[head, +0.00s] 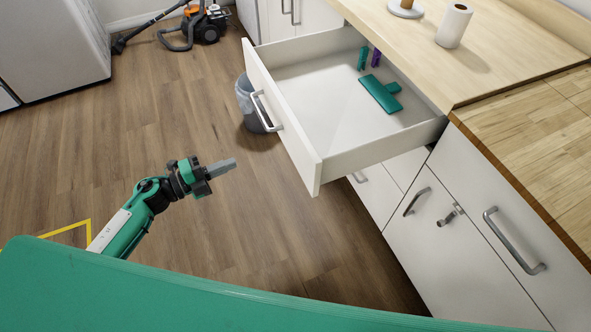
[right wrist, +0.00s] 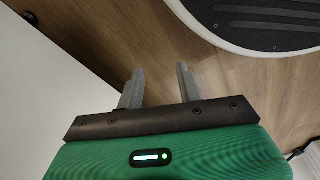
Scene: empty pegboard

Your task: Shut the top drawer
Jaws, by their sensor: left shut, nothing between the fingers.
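The top drawer (head: 258,84) is pulled far out from the white cabinet under the wooden counter, with a grey bar handle (head: 264,111) on its front. A green flat tool (head: 380,94) and small green and purple items lie inside it. My left gripper (head: 234,162) is shut and empty, in front of the drawer front and lower left of the handle, apart from it. My right gripper (right wrist: 158,86) shows in the right wrist view with its two grey fingers apart and nothing between them. The right gripper is not in the head view.
A grey bin (head: 246,100) stands on the floor behind the drawer front. A paper towel roll (head: 454,25) is on the counter. A vacuum cleaner (head: 206,22) stands at the back. Lower drawers and doors with handles are shut.

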